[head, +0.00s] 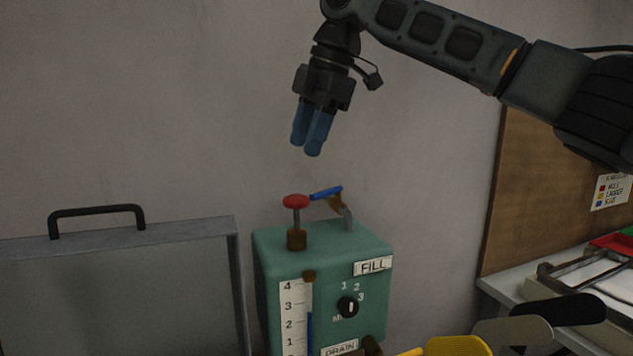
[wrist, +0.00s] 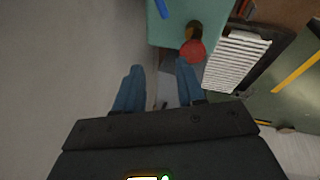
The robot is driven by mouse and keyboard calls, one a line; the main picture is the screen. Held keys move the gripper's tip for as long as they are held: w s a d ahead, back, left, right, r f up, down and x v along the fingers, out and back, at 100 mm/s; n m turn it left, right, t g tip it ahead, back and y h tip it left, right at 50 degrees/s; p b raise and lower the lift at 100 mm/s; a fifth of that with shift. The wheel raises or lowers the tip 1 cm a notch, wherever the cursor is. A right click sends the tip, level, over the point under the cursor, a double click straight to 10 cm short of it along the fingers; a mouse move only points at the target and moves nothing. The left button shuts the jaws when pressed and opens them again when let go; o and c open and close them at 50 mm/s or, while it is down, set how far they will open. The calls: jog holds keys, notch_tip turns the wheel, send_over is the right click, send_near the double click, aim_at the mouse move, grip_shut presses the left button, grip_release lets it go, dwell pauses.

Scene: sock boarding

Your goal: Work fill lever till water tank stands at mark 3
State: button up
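The teal water tank (head: 275,265) stands below my gripper, with a FILL label (head: 373,266) and a DRAIN label (head: 339,348) on its front. A blue lever (head: 326,192) sits on a brass tap on its top, beside a red knob (head: 295,201) on a stem. My gripper (head: 309,150) hangs above the tank, empty, touching nothing. In the wrist view its fingers (wrist: 158,88) are apart; the red knob (wrist: 193,50) and blue lever (wrist: 162,8) lie beyond them.
A black dial (head: 348,307) numbered 1 to 3 is on the tank front. A grey case panel with a black handle (head: 97,211) stands left. A yellow item (head: 458,346) and black-handled tool (head: 557,310) are at lower right. A brown board (head: 545,150) stands behind. Air around my gripper is clear.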

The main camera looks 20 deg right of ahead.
aim_at(316, 196)
jog(key=shift+w+d+f+n+h+p, duration=0.1)
jog(key=shift+w+d+f+n+h, duration=0.2)
jog(key=shift+f, duration=1.2)
jog(key=shift+w+d+f+n+h+p, duration=0.15)
jog(key=shift+d+f+n+h, duration=0.3)
jog(key=shift+f, duration=1)
jog(key=shift+w+d+f+n+h+p, duration=0.1)
jog(key=shift+w+d+f+n+h, duration=0.25)
jog(key=shift+f, duration=1.15)
jog(key=shift+s+a, duration=0.15)
jog(key=shift+c, duration=0.4)
grip_shut()
